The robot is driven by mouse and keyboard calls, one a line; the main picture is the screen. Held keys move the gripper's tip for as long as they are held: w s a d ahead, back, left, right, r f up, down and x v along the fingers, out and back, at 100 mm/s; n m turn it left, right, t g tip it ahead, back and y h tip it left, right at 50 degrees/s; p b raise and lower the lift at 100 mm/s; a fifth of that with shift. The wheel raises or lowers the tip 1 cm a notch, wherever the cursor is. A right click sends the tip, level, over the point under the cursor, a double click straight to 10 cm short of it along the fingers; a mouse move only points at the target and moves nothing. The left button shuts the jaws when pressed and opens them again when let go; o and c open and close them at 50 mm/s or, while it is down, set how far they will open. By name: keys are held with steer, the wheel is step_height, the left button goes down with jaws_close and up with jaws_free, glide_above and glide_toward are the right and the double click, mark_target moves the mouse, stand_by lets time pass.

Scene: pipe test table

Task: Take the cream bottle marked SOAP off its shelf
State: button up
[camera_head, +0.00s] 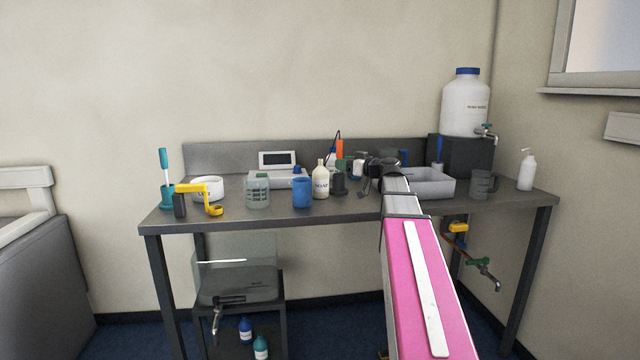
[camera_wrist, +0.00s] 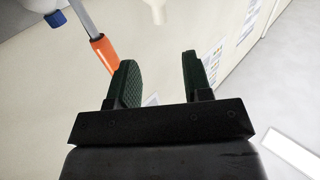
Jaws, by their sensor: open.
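The cream bottle marked SOAP (camera_head: 321,182) stands upright on the grey table, between a blue cup (camera_head: 302,193) and a dark container (camera_head: 340,184). My arm reaches over the table from the front, with its wrist to the right of the bottle. My gripper (camera_wrist: 157,72) is open in the wrist view, its two green-padded fingers apart and nothing between them. A pale shape (camera_wrist: 156,8) shows at the top edge there; I cannot tell what it is. In the head view the fingertips are hard to make out among the dark things.
The table (camera_head: 270,218) is crowded. A beaker (camera_head: 257,192) stands left of the blue cup, and a grey tray (camera_head: 433,184) right of my wrist. A white tank (camera_head: 465,108) stands at the back right. An orange handle (camera_wrist: 103,52) is left of my fingers.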

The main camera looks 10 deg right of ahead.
mark_target(321, 166)
steer(key=shift+o, duration=0.7)
steer(key=shift+f+x, duration=0.3)
steer(key=shift+x, duration=1.5)
steer(key=shift+f+x, duration=0.35)
steer(key=shift+x, duration=1.45)
steer(key=shift+f+x, duration=0.3)
steer(key=shift+x, duration=1.5)
steer(key=shift+s, duration=0.15)
jaws_close()
